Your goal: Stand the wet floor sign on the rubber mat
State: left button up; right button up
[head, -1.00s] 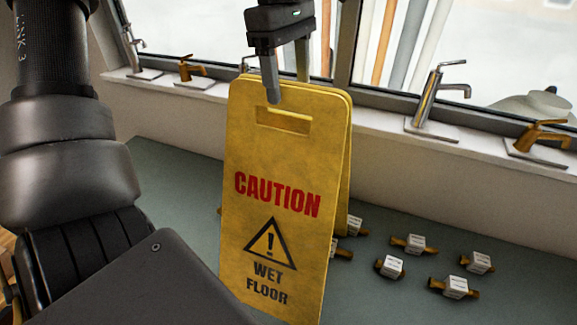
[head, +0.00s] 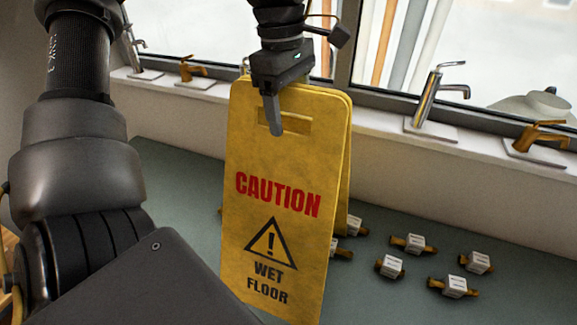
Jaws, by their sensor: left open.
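The yellow wet floor sign (head: 270,185) stands upright in the middle of the head view, its two panels close together. It has red CAUTION lettering and a handle slot near the top; its lower end runs out of the picture. My left gripper (head: 275,112) reaches down over the sign's top edge from above. One finger hangs in front of the front panel by the slot; the other is hidden behind the sign. The jaws are open. I cannot make out a rubber mat. My right gripper is not in view.
Several brass valves with white labels (head: 414,243) lie on the grey-green surface (head: 375,220) right of the sign. Chrome (head: 432,95) and brass faucets (head: 540,136) line the window sill (head: 380,122). My dark arm covers the left side.

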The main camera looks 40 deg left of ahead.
pick_arm(q)
jog(key=shift+w+a+f, duration=0.1)
jog(key=shift+a+f, duration=0.05)
jog(key=shift+f, duration=0.15)
dwell(0.4)
grip_shut()
dwell(0.3)
